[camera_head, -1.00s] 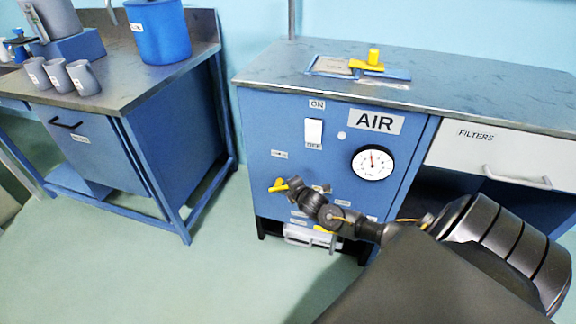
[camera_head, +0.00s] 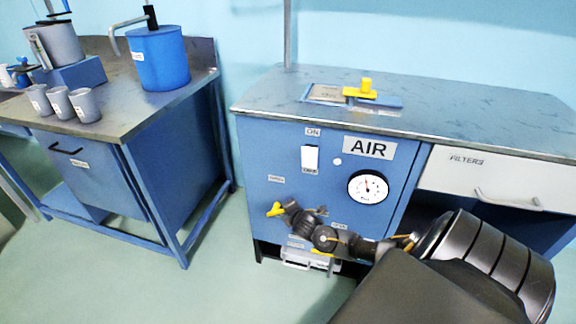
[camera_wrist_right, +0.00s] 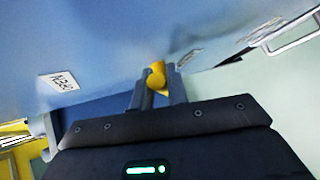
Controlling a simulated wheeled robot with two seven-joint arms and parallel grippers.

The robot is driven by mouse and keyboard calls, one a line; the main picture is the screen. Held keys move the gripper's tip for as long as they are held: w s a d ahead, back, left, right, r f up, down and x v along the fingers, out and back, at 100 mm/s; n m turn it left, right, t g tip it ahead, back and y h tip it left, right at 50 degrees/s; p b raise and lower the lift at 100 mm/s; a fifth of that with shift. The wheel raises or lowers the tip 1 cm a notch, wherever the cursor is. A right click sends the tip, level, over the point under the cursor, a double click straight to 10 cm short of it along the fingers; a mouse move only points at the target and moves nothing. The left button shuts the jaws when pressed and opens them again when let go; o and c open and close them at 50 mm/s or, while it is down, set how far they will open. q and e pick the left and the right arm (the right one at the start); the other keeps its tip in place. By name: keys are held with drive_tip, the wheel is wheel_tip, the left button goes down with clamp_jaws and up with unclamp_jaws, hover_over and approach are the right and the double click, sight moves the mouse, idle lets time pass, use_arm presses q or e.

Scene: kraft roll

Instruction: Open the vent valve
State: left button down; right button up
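The yellow vent handle (camera_head: 275,209) sticks out low on the left of the front of the blue AIR cabinet (camera_head: 250,170). My right gripper (camera_head: 284,207) reaches in from the right along that front, its tips at the handle. In the right wrist view the yellow handle (camera_wrist_right: 156,75) shows between the ends of the two dark fingers (camera_wrist_right: 158,80). The fingers stand a little apart, close on both sides of it. I cannot tell if they press on it. The gripper hides part of the handle and its mount. My left gripper is not in view.
A round gauge (camera_head: 368,188) and a white switch (camera_head: 310,158) sit above my right arm. A yellow knob piece (camera_head: 366,88) stands on the cabinet top. A white FILTERS drawer (camera_head: 490,178) is at right. The left bench holds cups and a blue pot (camera_head: 160,60). Floor is clear between.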

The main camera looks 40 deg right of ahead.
drive_tip(key=o, duration=0.4)
